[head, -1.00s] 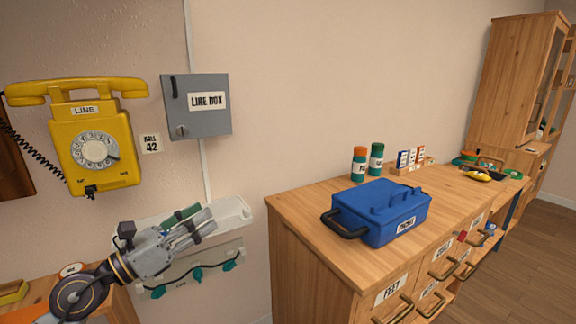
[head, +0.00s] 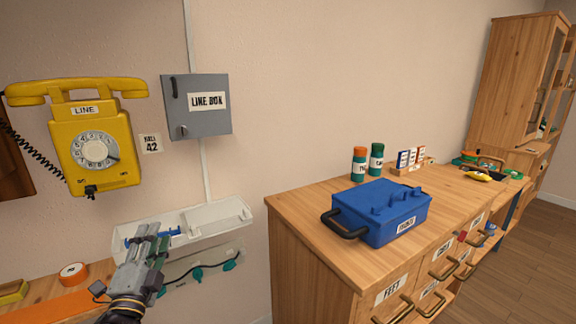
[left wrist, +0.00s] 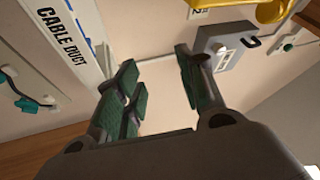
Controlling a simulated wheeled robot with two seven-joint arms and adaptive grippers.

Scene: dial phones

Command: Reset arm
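My left gripper (head: 150,240) is at the lower left of the head view, pointing up in front of the white cable duct (head: 222,218). In the left wrist view its fingers (left wrist: 157,62) stand apart with nothing between them. The duct's label also shows in the left wrist view (left wrist: 60,35). Blue parts show at the duct near the fingers; whether the fingers touch it I cannot tell. My right gripper is not in view.
A yellow dial phone (head: 95,145) and a grey line box (head: 196,107) hang on the wall above. A wooden cabinet (head: 300,215) stands right, bearing a blue case (head: 380,212). An orange roll (head: 73,273) lies at lower left.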

